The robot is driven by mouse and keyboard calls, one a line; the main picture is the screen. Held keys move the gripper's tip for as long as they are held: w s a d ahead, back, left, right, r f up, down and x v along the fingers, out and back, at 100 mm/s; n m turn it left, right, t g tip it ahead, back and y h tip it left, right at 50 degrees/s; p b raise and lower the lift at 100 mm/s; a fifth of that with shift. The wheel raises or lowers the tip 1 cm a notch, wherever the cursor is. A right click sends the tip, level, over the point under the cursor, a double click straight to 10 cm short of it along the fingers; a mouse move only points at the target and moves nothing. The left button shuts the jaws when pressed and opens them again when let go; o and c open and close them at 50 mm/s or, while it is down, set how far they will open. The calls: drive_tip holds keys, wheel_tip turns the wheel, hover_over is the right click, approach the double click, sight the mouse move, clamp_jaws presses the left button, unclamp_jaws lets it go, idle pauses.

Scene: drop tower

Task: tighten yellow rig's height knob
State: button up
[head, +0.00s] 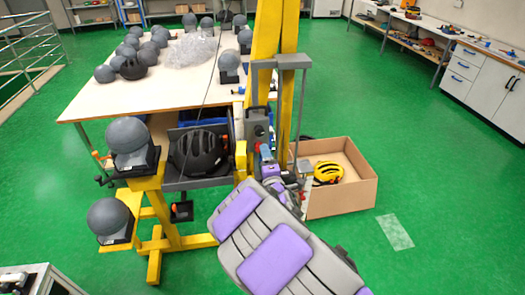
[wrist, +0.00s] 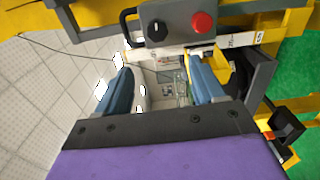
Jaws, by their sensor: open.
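The yellow rig (head: 287,90) stands upright in the middle of the head view. A grey control box (head: 257,122) is mounted on it. In the wrist view this box (wrist: 180,24) carries a black knob and a red button. I cannot tell which part is the height knob. My gripper (head: 267,160) is in front of the rig, just below the box. In the wrist view its two blue fingers (wrist: 160,72) are spread, with nothing seen between them. The box lies beyond the fingertips; whether they touch it is unclear.
A black helmet (head: 201,152) sits in the rig's left side. Grey headforms (head: 128,135) rest on a yellow stand at left. A cardboard box (head: 350,190) with a yellow helmet is at right. A table (head: 110,101) stands behind.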

drive_tip(key=shift+v, duration=1.7)
drive_tip(key=s+d+m+g+h, duration=0.35)
drive_tip(key=d+m, duration=0.25)
drive_tip(key=d, duration=0.2)
drive_tip(key=s+d+m+g+h, duration=0.35)
drive_tip(key=s+d+m, duration=0.2)
drive_tip(key=d, duration=0.25)
drive_tip(key=s+d+r+m+g, duration=0.1)
drive_tip(key=s+r+m+g, duration=0.1)
drive_tip(key=s, duration=1)
drive_tip(key=s+d+r+m+g+y, duration=0.1)
drive_tip(key=s+m+g, duration=0.3)
drive_tip(key=s, duration=0.8)
drive_tip(key=s+d+r+m+g+y, duration=0.1)
drive_tip(key=s+r+m+g, duration=0.2)
drive_tip(key=s, duration=0.9)
drive_tip(key=m+g, duration=0.1)
drive_tip(key=g, duration=0.2)
drive_tip(key=shift+s+r, duration=0.15)
drive_tip(key=shift+s, duration=0.15)
